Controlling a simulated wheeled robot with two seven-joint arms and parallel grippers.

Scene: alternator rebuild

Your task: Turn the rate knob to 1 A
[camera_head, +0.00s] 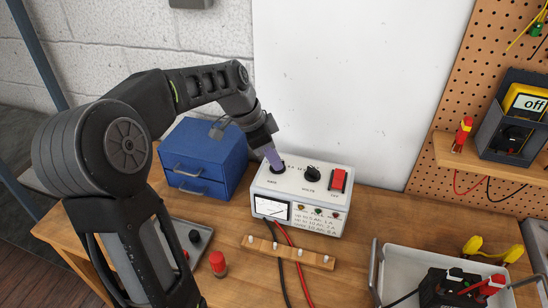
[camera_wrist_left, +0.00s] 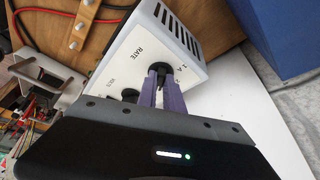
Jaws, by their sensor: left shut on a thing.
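The white charger box (camera_head: 300,192) stands on the wooden bench, with a meter on its front. The rate knob (camera_head: 279,170) is a black knob at the left of its top; it also shows in the left wrist view (camera_wrist_left: 158,69) beside the printed word RATE. My left gripper (camera_head: 272,157) comes down from above, its two purple fingers (camera_wrist_left: 162,92) shut around the rate knob. The fingers hide much of the knob, so I cannot tell where it points. The black volts knob (camera_head: 311,173) sits to its right, apart from the fingers. My right gripper is not in view.
A red switch (camera_head: 338,180) is on the box's right side. A blue drawer cabinet (camera_head: 207,150) stands close at the left. Red and black leads run past a wooden strip (camera_head: 290,252) in front. A grey tray (camera_head: 410,262) with parts is at right.

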